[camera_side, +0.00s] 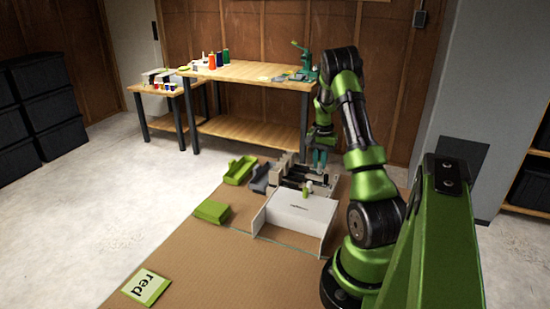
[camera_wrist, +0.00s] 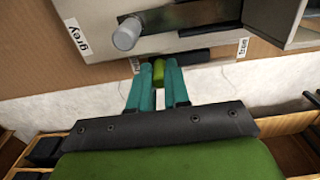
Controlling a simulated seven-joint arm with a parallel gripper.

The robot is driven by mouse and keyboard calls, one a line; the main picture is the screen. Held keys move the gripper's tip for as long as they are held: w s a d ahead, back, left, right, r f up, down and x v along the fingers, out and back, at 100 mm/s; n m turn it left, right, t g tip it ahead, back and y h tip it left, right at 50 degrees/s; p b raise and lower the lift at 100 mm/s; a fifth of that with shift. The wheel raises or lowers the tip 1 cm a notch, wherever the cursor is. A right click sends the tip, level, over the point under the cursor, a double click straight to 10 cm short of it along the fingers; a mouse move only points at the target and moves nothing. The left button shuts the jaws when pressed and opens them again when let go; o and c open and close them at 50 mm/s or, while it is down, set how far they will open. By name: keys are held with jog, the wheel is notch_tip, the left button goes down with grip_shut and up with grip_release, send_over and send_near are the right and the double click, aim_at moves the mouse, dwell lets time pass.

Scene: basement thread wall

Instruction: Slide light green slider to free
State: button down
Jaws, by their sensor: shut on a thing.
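The light green slider (camera_wrist: 158,72) shows in the wrist view as a small green knob at the left part of a dark slot (camera_wrist: 195,58) in a pale panel. My gripper (camera_wrist: 158,85), with teal fingers, is shut on it, one finger on each side. The white "free" label (camera_wrist: 243,49) is at the right end of the slot, apart from the knob. Another small label (camera_wrist: 135,65) at the left end is partly hidden. In the side view my gripper (camera_side: 319,158) is low behind the mechanism (camera_side: 288,174); the slider cannot be made out there.
A grey cylindrical knob (camera_wrist: 127,34) and a "grey" label (camera_wrist: 76,37) are near my fingers. A "red" card (camera_side: 147,288) lies front left.

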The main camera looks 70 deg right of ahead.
jog(key=shift+w, duration=1.55)
jog(key=c, duration=1.1)
grip_release()
jog(key=shift+r, duration=0.15)
jog(key=shift+r, duration=2.85)
jog(key=shift+r, duration=0.15)
notch_tip(320, 180, up, 4)
jog(key=shift+f, duration=0.1)
